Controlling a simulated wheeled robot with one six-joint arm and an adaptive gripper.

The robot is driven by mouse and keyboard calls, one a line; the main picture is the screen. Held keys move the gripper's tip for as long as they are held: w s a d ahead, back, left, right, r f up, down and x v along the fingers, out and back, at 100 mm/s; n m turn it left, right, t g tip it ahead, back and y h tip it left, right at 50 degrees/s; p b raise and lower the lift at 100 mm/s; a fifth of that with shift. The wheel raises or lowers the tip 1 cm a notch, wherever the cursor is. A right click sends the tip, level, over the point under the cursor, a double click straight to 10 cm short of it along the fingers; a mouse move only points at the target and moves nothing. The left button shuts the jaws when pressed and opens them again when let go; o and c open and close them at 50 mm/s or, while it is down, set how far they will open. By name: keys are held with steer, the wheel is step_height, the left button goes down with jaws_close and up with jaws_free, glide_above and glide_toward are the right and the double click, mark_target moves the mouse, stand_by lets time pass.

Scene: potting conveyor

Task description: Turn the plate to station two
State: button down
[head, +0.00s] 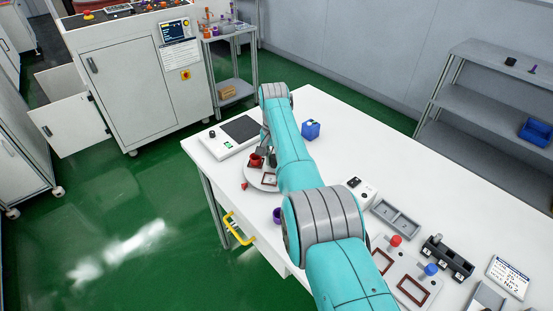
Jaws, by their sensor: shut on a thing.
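The round pale plate (256,181) lies on the white table, left of my arm, which hides its right part. On it I see a red cup-like piece (256,161) and a dark red square frame (269,179). A small red marker (244,185) sits at the plate's left edge. My gripper (267,152) is low over the far side of the plate, mostly hidden by my arm. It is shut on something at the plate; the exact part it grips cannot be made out. Station markings are not readable.
A flat device with a dark pad (240,128) stands behind the plate. A blue block (310,130) is right of my arm. A purple cup (277,215) sits near the front edge. Trays, a fixture plate (407,271) and a black holder (447,258) fill the near right.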

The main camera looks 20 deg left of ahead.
steer(key=shift+w+m, duration=0.1)
steer(key=shift+m, duration=1.8)
steer(key=shift+r+m, duration=0.1)
steer(key=shift+m, duration=1.8)
steer(key=c, duration=1.2)
jaws_free()
step_height(320, 180, up, 12)
